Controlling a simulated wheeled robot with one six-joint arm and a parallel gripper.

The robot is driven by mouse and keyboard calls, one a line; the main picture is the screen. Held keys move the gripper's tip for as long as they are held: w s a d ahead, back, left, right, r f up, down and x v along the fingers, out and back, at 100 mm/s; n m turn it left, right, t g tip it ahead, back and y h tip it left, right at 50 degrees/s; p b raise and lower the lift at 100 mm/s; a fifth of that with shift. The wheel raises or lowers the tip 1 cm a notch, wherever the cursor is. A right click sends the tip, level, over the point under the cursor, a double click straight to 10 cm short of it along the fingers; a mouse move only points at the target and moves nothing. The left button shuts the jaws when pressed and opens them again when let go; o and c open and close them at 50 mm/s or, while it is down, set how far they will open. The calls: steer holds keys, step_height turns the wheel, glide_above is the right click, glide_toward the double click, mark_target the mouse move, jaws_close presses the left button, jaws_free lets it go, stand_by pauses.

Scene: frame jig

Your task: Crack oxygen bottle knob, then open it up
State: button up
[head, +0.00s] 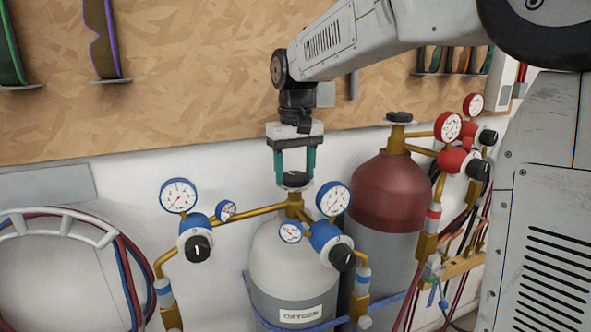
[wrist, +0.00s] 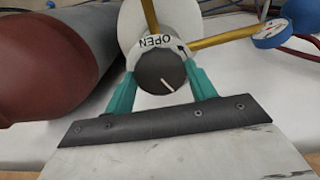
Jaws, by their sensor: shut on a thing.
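The oxygen bottle (head: 290,262) is a white and grey cylinder with an "OXYGEN" label, standing upright in the middle of the head view. Its black knob (head: 295,179) sits on top of the brass valve. In the wrist view the knob (wrist: 161,72) shows a white pointer line, and a white ring marked "OPEN" with an arrow lies behind it. My gripper (head: 293,172) comes down from above with its teal fingers on either side of the knob. It is shut on the knob, as the wrist view also shows.
A dark red bottle (head: 388,190) stands close on the right. Blue-banded gauges and regulators (head: 332,199) flank the oxygen valve on both sides. Red gauges (head: 448,127) stand at the right. A hose reel (head: 62,226) hangs at left, and a wooden board (head: 190,90) is behind.

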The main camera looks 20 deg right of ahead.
mark_target(295, 175)
steer(key=o, duration=1)
step_height(295, 175, up, 8)
steer(key=shift+f, duration=0.1)
steer(key=shift+m+t, duration=0.3)
steer(key=shift+t, duration=0.4)
steer(key=s+d+f, duration=0.1)
steer(key=s+f, duration=0.4)
steer(key=s, duration=0.5)
steer(key=s+d+f, duration=0.1)
steer(key=s+f, duration=0.4)
steer(key=s, duration=0.5)
steer(key=s+d+f, duration=0.1)
steer(key=s+f, duration=0.4)
steer(key=s, duration=0.5)
steer(key=shift+s+f, duration=0.15)
